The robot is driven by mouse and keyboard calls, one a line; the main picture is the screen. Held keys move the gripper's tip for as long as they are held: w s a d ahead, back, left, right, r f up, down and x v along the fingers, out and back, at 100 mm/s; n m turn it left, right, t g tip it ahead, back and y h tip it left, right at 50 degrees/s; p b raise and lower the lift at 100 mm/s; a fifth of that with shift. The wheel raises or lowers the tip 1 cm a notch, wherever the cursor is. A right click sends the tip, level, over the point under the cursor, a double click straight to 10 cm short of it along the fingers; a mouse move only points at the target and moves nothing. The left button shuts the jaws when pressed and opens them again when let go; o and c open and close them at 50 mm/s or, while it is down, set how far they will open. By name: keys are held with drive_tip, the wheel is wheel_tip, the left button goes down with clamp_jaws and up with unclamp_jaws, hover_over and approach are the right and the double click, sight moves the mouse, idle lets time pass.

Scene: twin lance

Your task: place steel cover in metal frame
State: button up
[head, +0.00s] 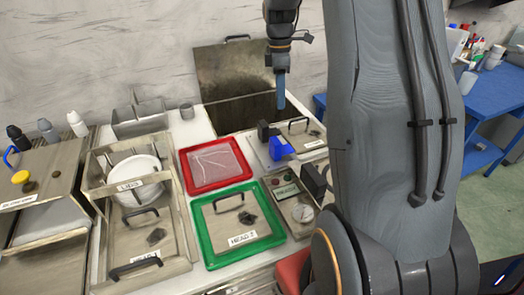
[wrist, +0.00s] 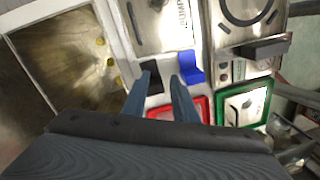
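Several steel plates with black handles are in the head view; I cannot tell for certain which is the steel cover. One labelled HEAD 2 (head: 226,223) lies inside the green tray (head: 207,256); it also shows in the wrist view (wrist: 236,112). Another plate (head: 128,239) lies in the front of a metal frame (head: 180,210) at the left. A large brownish steel panel (head: 236,72) with a top handle stands against the wall. My gripper (head: 281,104) hangs above the bench's far right part. In the wrist view its two blue fingers (wrist: 160,74) are apart with nothing gripped.
A blue block (head: 279,147) and a black block (head: 264,131) stand below my gripper. A red tray (head: 192,186) holds a clear sheet. A white bowl (head: 135,172) sits in the metal frame's back part. Bottles stand far left; a blue table (head: 494,90) is at right.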

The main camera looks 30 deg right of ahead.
drive_tip(key=s+a+f+m+t, duration=0.2)
drive_tip(key=s+a+m, duration=1)
drive_tip(key=s+a, duration=0.7)
drive_tip(key=s+f, duration=0.1)
drive_tip(key=s, duration=0.2)
drive_tip(key=shift+a+m, duration=0.25)
drive_tip(key=shift+m, duration=0.15)
drive_tip(key=shift+c, duration=0.4)
